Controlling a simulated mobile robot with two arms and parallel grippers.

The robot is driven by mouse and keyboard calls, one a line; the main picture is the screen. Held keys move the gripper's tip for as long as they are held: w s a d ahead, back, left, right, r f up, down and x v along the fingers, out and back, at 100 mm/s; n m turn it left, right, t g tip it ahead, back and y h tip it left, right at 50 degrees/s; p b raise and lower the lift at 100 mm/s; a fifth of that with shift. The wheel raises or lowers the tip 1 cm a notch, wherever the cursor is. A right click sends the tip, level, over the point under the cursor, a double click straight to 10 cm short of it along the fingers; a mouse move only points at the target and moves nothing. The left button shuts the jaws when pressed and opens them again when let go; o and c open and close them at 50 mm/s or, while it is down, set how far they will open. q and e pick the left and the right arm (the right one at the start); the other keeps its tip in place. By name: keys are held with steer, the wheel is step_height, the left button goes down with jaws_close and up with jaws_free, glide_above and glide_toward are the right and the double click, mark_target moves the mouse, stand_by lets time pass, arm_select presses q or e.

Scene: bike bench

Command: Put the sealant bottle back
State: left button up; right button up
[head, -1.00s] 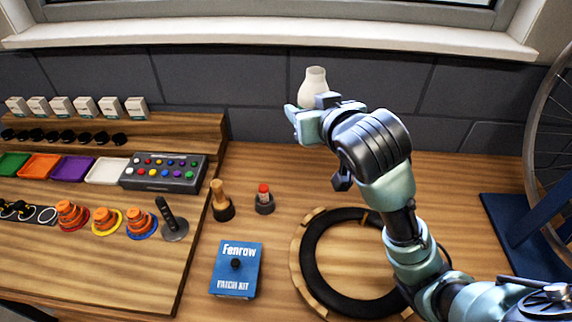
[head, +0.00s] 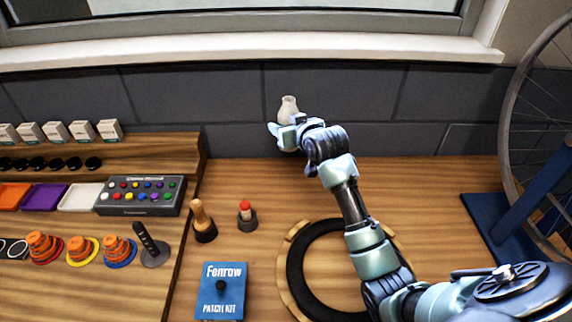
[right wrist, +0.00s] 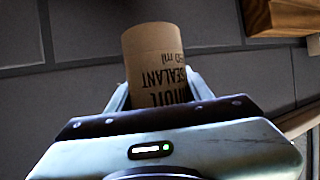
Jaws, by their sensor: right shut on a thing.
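The sealant bottle (head: 288,105) is pale with a narrow neck and is held in front of the dark tiled wall. In the right wrist view the bottle (right wrist: 155,50) shows the printed word "SEALANT", upside down. My right gripper (head: 287,133) is shut on the bottle; its fingers (right wrist: 158,90) lie on both sides of it. Whether the bottle touches the bench is hard to tell. My left gripper is not in view.
A black tyre ring (head: 297,262) lies below my right arm. A blue patch kit (head: 222,292), a red-topped holder (head: 247,216) and a wooden-handled tool (head: 203,222) stand left of it. A wheel on a blue stand (head: 490,222) is at right. The bench (head: 415,190) between is clear.

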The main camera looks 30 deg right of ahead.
step_height(320, 180, down, 14)
steer(key=shift+r+p, duration=0.2)
steer(key=shift+p, duration=0.2)
steer(key=shift+f, duration=0.15)
steer(key=o, duration=1.6)
steer(key=shift+c, duration=0.2)
steer(key=shift+r, duration=0.25)
steer(key=shift+s, duration=0.45)
steer(key=v, duration=1.1)
steer(key=shift+b, duration=0.3)
